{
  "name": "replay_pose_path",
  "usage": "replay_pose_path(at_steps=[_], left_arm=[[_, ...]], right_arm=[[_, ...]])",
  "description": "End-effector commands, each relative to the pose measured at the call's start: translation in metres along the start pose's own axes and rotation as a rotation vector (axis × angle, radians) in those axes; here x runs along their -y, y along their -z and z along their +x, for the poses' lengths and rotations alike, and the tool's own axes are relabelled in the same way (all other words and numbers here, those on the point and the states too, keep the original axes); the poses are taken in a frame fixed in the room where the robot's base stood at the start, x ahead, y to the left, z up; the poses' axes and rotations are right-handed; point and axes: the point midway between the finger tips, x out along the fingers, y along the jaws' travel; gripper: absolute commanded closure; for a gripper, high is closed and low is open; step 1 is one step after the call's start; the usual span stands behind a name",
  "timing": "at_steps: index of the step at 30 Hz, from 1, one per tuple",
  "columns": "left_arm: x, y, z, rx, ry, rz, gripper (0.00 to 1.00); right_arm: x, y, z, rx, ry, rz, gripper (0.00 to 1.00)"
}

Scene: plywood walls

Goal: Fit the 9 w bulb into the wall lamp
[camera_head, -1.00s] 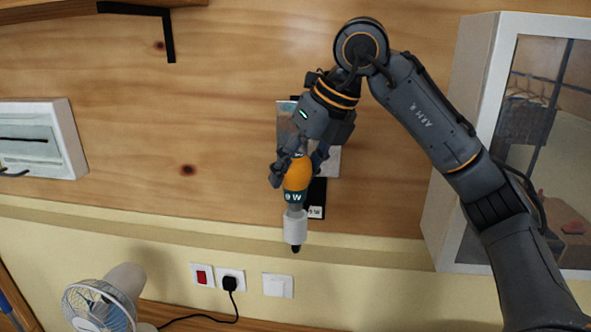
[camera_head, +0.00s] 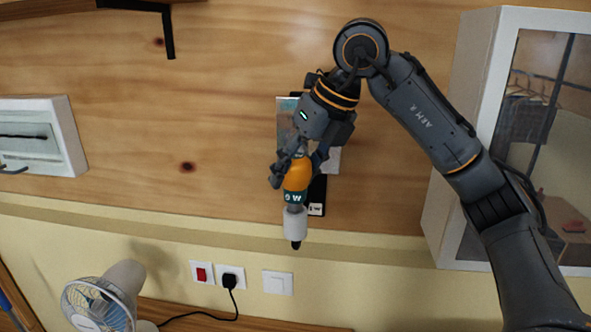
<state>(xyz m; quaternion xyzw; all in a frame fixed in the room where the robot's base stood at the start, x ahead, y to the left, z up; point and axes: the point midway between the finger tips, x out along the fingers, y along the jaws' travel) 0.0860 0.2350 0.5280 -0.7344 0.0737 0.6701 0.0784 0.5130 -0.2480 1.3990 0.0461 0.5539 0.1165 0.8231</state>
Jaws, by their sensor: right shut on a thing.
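My right gripper (camera_head: 298,165) points down and is shut on the orange bulb (camera_head: 297,175). Directly under the band is a white cylinder (camera_head: 295,224) with a black tip, in line with the bulb. It looks like the lamp's socket, but I cannot tell how deep the bulb sits. A black wall plate (camera_head: 317,190) with a small white label shows behind, partly hidden. My left gripper is out of view.
A white glass-fronted cabinet (camera_head: 447,150) stands at the right, near my right arm. A fan (camera_head: 95,303), a red switch (camera_head: 202,273), a black plug (camera_head: 230,281) and a white switch (camera_head: 278,283) are below. A white box (camera_head: 68,140) is on the left wall.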

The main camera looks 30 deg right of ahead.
Motion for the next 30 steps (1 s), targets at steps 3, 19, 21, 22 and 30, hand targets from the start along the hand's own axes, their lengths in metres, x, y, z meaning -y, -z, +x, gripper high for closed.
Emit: replay_pose_path(at_steps=[3,19,21,22,30], left_arm=[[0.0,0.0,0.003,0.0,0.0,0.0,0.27],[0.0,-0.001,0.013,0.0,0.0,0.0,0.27],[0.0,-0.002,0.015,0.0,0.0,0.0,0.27],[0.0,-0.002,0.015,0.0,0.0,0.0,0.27],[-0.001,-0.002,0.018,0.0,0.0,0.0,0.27]], right_arm=[[0.001,0.002,0.004,0.0,0.0,0.0,0.81],[0.004,0.007,0.016,0.0,0.0,0.0,0.81],[0.004,0.007,0.017,0.0,0.0,0.0,0.81],[0.004,0.008,0.018,0.0,0.0,0.0,0.81],[0.005,0.009,0.021,0.001,0.0,0.0,0.4]])
